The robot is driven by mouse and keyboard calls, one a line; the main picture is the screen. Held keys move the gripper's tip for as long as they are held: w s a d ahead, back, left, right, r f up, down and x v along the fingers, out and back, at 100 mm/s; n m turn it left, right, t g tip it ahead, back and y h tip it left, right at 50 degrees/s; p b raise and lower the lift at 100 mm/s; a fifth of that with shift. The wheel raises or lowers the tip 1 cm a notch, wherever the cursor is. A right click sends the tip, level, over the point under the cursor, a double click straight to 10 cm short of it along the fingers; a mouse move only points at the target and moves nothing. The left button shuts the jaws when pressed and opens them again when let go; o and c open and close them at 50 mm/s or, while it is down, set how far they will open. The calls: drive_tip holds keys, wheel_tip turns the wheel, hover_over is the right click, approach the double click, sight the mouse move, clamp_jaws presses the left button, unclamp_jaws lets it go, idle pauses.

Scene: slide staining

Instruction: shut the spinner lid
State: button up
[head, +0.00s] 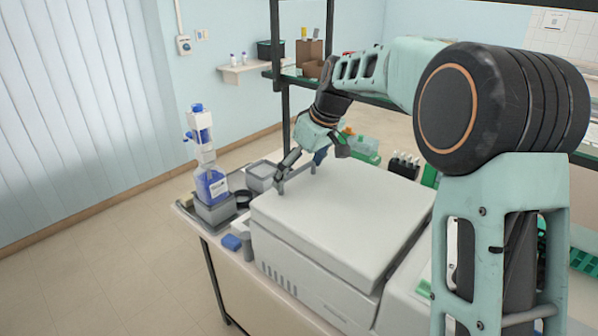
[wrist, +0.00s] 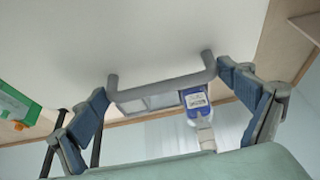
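The spinner is a large white box on the bench. Its lid (head: 335,220) lies flat or nearly flat over the body (head: 300,282), with a dark seam between them; I cannot tell whether it is fully seated. A grey bar handle (wrist: 160,88) stands on the lid near its far left edge. My gripper (head: 308,166) is at this handle. In the wrist view my gripper (wrist: 163,86) is spread wide, with one blue-padded finger close to each end of the handle. Nothing is held between the fingers; whether they touch the handle is unclear.
A blue-liquid bottle (head: 211,184) stands in a grey holder left of the spinner. A grey container (head: 261,178) and a small blue item (head: 232,242) are beside it. Green racks (head: 365,148) and dark vials (head: 404,165) stand behind, near a dark shelf post (head: 275,60).

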drive_tip(key=shift+o, duration=0.3)
drive_tip(key=shift+w+f, duration=0.15)
drive_tip(key=shift+f, duration=0.05)
drive_tip(key=shift+r, duration=0.1)
drive_tip(key=v, duration=1.2)
drive_tip(key=shift+a, duration=0.1)
